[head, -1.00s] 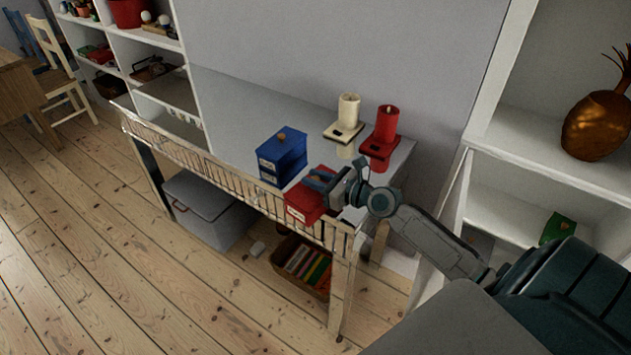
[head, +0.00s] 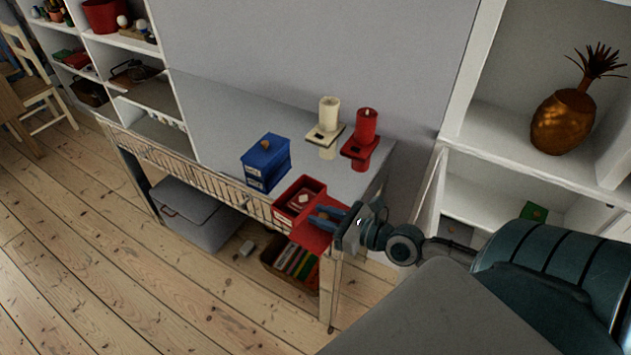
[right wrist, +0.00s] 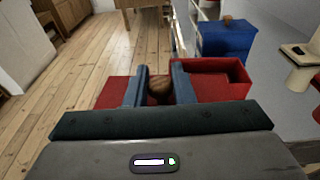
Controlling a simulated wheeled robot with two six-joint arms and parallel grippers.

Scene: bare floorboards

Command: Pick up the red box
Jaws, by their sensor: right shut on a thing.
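The red box (head: 289,204) stands open on the front edge of the grey-topped table, with a small pale and red item inside. Its red lid (head: 309,238) is off and hangs in my right gripper (head: 328,219), just right of and in front of the box. In the right wrist view, the fingers are shut on the lid's round wooden knob (right wrist: 159,86). The open box (right wrist: 240,70) shows behind the lid there. My left gripper is not in view.
A blue box (head: 265,163) with a lid stands left of the red box. A cream candle (head: 329,113) and a red candle (head: 366,125) stand in holders behind. A slatted rail (head: 185,170) runs along the table's front. White shelves (head: 540,165) stand at right.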

